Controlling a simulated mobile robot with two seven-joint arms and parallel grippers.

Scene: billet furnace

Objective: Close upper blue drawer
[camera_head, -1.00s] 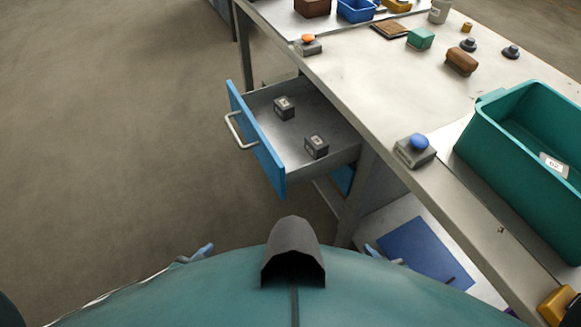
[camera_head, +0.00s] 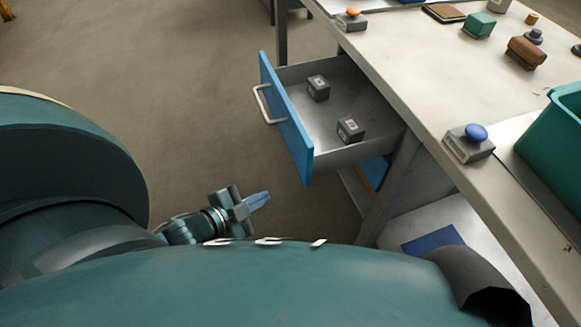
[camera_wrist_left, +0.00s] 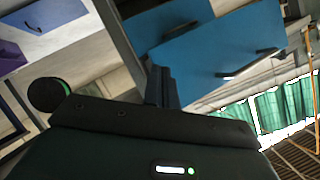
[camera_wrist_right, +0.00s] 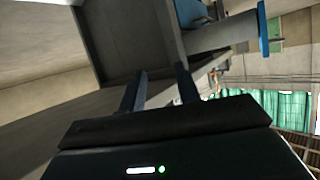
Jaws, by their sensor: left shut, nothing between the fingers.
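The upper blue drawer (camera_head: 287,122) stands pulled out from the workbench, its grey inside showing and its pale handle (camera_head: 266,104) facing left. Two small dark labelled blocks (camera_head: 318,88) (camera_head: 350,129) sit in it. My left gripper (camera_head: 260,200) is shut and empty, below and left of the drawer front and apart from it. In the left wrist view the shut fingers (camera_wrist_left: 162,86) point toward blue fronts with dark handles (camera_wrist_left: 215,62). My right gripper (camera_wrist_right: 160,88) has its fingers apart and empty in the right wrist view; the head view does not show it.
The workbench (camera_head: 425,85) holds a blue-button box (camera_head: 469,143), an orange-button box (camera_head: 351,19), a brown brush (camera_head: 525,52), a green block (camera_head: 479,25) and a teal bin (camera_head: 555,135).

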